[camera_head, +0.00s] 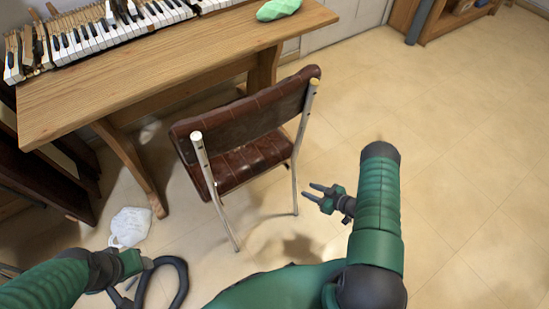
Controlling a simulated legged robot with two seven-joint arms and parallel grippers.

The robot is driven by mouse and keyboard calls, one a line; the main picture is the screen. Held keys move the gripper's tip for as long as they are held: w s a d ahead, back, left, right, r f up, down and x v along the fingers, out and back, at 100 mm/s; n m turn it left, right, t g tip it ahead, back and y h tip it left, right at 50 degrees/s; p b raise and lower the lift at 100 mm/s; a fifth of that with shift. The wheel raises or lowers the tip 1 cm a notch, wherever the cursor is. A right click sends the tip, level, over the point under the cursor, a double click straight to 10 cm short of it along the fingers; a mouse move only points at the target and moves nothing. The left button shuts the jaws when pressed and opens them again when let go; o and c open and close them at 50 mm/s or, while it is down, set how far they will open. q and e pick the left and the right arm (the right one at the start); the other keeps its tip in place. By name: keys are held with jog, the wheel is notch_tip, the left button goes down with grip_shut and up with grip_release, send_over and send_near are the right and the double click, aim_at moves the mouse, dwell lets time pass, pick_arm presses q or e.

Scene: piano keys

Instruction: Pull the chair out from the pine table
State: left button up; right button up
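The chair (250,112) has a dark brown padded back and seat on pale metal tubes. It stands upright at the near side of the pine table (190,58), its back toward me. The far part of its seat is hidden behind the backrest. My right gripper (314,193) is open and empty, just right of the chair's right rear leg and apart from it. My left gripper (130,284) is low at the left, well short of the chair; its fingers are too unclear to read.
A piano keyboard (95,38) with broken keys and a green object (278,9) lie on the table. A white crumpled object (130,226) and a dark curved tube (180,280) are on the floor near my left arm. The tiled floor (460,130) at the right is clear.

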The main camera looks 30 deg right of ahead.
jog(key=o, duration=0.3)
jog(key=shift+o, duration=0.2)
jog(key=s+d, duration=0.3)
jog(key=s, duration=0.6)
jog(key=shift+s+d+p, duration=0.15)
jog(key=shift+s+p, duration=0.05)
jog(key=shift+p, duration=0.1)
